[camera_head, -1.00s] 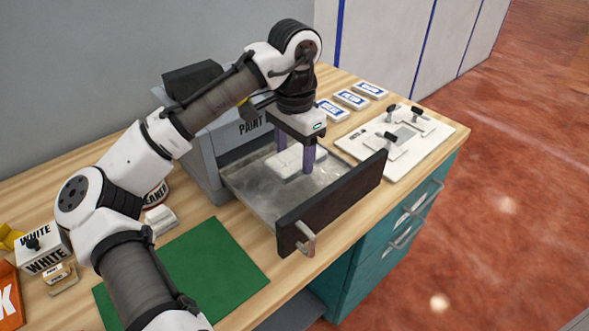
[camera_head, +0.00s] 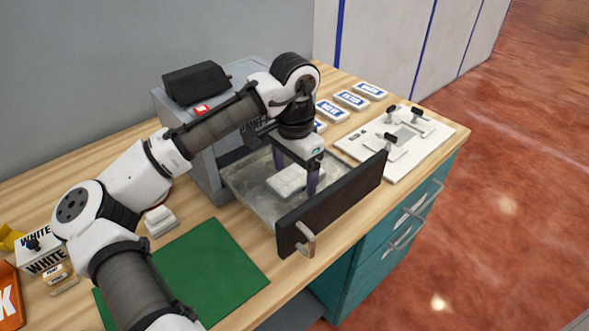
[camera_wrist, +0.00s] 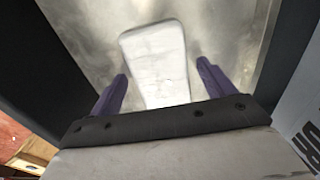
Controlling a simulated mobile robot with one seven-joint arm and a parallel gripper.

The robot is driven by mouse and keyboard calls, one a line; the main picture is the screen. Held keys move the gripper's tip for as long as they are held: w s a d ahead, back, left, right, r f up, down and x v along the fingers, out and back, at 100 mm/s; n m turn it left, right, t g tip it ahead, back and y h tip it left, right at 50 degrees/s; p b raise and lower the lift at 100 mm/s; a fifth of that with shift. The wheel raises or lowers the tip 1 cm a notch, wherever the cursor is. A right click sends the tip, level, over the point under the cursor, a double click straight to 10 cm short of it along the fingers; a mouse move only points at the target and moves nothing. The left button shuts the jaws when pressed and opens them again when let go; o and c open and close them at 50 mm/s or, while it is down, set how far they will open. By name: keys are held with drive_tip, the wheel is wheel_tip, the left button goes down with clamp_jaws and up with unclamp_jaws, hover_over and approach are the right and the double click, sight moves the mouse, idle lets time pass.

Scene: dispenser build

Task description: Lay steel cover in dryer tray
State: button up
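The steel cover shows as a pale, flat, rounded slab (camera_head: 287,182) lying in the dryer tray (camera_head: 248,185), an open metal drawer with a dark front panel and handle. My gripper (camera_head: 296,180) points down into the tray, its purple fingers on either side of the cover. In the wrist view, the cover (camera_wrist: 158,62) lies between the spread fingers (camera_wrist: 160,82), with a gap visible at the right finger. The left finger is close to the cover's edge. The cover's near end is hidden by the gripper body.
The grey dryer housing (camera_head: 208,165) stands behind the tray, with a black object (camera_head: 196,82) on top. A green mat (camera_head: 210,265) lies at the front left. A pale fixture board (camera_head: 425,150) with black knobs and several labelled blocks (camera_head: 352,99) sit to the right.

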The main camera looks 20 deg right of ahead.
sight(294, 177)
wheel_tip(294, 177, up, 12)
drive_tip(key=shift+r, duration=0.2)
idle(0.5)
drive_tip(key=shift+c, duration=0.2)
idle(1.0)
